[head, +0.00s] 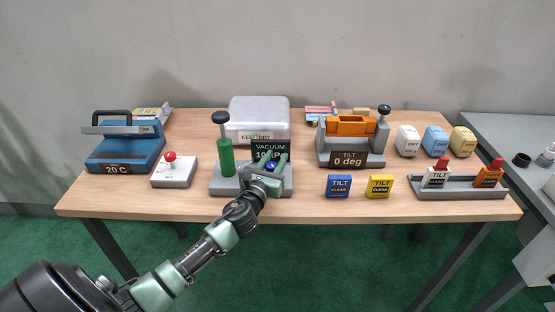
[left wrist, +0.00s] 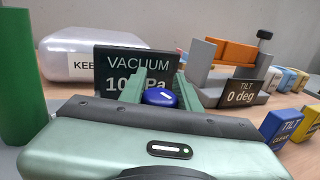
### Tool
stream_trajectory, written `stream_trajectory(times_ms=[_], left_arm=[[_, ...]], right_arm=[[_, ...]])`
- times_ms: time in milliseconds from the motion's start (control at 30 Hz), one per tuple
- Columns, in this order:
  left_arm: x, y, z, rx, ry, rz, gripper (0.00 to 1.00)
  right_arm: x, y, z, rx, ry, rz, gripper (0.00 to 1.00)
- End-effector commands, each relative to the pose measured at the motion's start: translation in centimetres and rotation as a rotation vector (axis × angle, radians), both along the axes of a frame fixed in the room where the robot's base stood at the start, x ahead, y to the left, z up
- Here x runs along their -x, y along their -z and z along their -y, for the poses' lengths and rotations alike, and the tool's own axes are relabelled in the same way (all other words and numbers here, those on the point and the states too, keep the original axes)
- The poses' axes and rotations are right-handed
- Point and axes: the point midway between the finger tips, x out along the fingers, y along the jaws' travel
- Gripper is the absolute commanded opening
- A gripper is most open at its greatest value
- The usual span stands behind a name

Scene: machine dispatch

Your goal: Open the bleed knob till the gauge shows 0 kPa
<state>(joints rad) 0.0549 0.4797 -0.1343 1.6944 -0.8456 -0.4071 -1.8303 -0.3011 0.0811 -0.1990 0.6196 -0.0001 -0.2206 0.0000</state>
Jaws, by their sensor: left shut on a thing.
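The vacuum unit has a grey base (head: 222,184) with a green pump cylinder (head: 226,158) and a dark gauge display (head: 270,147). In the left wrist view the display (left wrist: 137,62) reads VACUUM with a value starting "10" and ending in "Pa"; a finger hides the middle. The bleed knob (left wrist: 159,97) is blue and rounded, in front of the display. My left gripper (head: 271,165) is shut on the knob, with a green finger on each side of it. My right gripper is in neither view.
A silver KEEP DRY case (head: 259,109) stands behind the unit. A red-knobbed box (head: 173,172) and a blue 20 C press (head: 122,150) are at left. The orange TILT fixture (head: 350,140) and TILT blocks (head: 339,186) are at right. The front table edge is mostly clear.

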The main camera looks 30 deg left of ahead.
Motion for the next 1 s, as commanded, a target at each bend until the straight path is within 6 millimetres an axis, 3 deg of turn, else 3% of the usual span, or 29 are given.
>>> stream_trajectory(times_ms=[467, 1000], left_arm=[[0.4, -0.1, -1.0, 0.003, -0.455, 0.001, 0.00], [1.5, 0.0, -1.9, 0.001, -0.928, 0.001, 0.00]], right_arm=[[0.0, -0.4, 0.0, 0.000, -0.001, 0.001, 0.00], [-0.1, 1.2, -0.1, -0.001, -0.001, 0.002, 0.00]])
